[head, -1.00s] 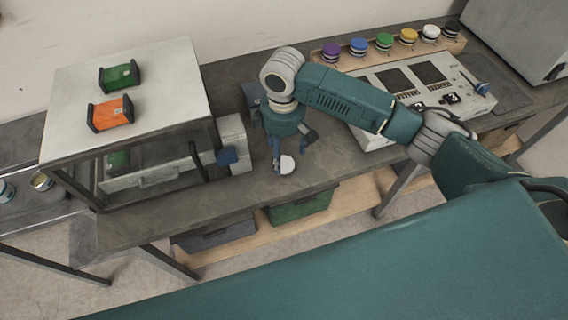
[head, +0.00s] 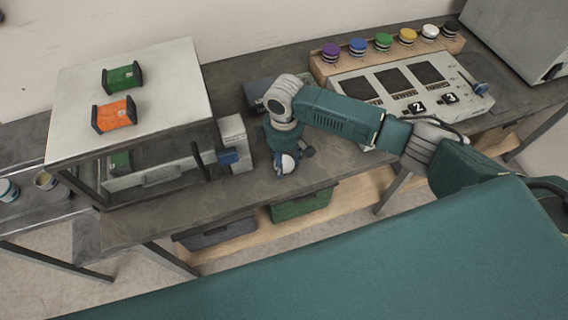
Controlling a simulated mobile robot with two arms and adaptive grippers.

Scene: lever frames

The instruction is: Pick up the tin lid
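A small white round thing that looks like the tin lid (head: 288,163) is near the front edge of the grey workbench, right of the shelf unit. My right gripper (head: 286,164) points down at it, with its teal fingers close around or beside it. The fingers partly cover the lid. I cannot tell whether they press on it, or whether it rests on the bench. My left gripper is not in view.
A shelf unit (head: 185,75) with green and orange packs on top stands left. A control panel (head: 440,118) and a rack of coloured knobs (head: 390,62) are at the right. A dark box (head: 257,92) sits behind my gripper. Tins (head: 46,181) stand at far left.

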